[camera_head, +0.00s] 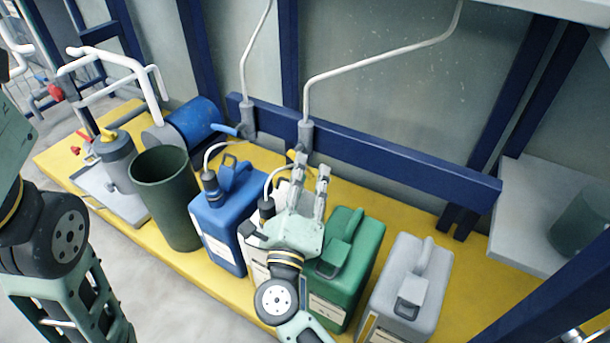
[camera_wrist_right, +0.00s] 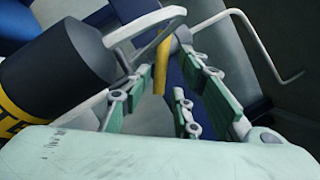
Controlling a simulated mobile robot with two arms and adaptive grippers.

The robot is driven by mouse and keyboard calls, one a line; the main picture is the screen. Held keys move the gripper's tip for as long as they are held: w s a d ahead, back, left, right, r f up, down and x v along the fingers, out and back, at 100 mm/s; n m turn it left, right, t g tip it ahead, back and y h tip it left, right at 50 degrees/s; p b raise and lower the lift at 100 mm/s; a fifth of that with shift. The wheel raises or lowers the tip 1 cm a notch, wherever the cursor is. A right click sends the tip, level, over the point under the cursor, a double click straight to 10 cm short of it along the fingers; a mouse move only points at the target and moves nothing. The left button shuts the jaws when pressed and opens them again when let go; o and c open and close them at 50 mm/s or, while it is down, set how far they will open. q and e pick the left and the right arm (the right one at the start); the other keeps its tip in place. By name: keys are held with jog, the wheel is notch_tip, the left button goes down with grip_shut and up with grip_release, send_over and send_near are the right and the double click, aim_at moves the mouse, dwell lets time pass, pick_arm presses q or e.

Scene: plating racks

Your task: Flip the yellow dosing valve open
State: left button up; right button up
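The yellow dosing valve (camera_head: 291,154) is on the lower end of the right-hand pipe (camera_head: 306,132) in the head view. My right gripper's fingers partly hide it. In the right wrist view a yellow lever (camera_wrist_right: 162,66) stands beyond the fingers, in the gap between them. My right gripper (camera_head: 308,178) reaches up toward the valve over the canisters. It also shows in the right wrist view (camera_wrist_right: 165,95), with its fingers apart and nothing gripped. I cannot tell whether a finger touches the lever. My left arm shows at the left edge, but its gripper is out of view.
Below my right gripper, a blue canister (camera_head: 222,222), a green canister (camera_head: 350,270) and a grey canister (camera_head: 412,285) stand on the yellow platform (camera_head: 270,160). A pale canister is mostly hidden. A dark green bin (camera_head: 165,195) stands left. A blue beam (camera_head: 400,170) runs behind.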

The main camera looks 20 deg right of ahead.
jog(key=v, duration=0.7)
jog(key=shift+s+a+f, duration=0.1)
jog(key=shift+s+a, duration=0.05)
jog(key=shift+s, duration=0.15)
